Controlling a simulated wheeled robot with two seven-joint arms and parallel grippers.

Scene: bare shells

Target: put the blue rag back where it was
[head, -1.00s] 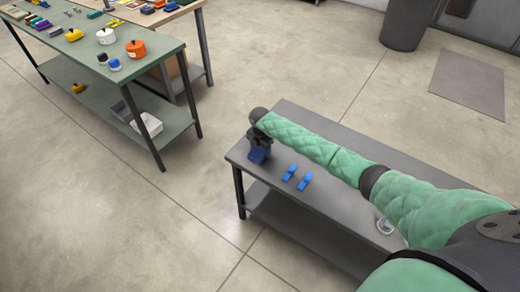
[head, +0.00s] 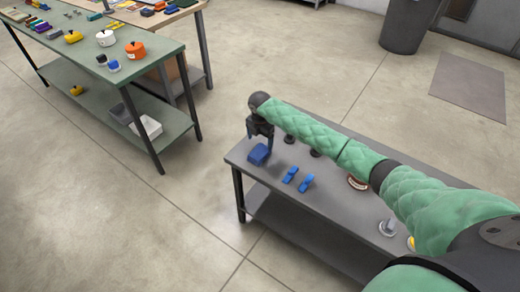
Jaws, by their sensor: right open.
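The blue rag (head: 259,154) lies as a small folded block near the left end of the grey table (head: 330,212). My right gripper (head: 260,140) is just above and behind it, pointing down. Its jaws are open, and the rag appears to rest on the tabletop below them. My green-sleeved right arm reaches in from the right over the table. My left gripper is not in view.
Two blue clips (head: 298,179) lie right of the rag. Dark round items, a brown-and-white item (head: 357,182) and a clear grey item (head: 387,227) stand along the table. A green table (head: 130,55) with pots is at upper left. Floor between is clear.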

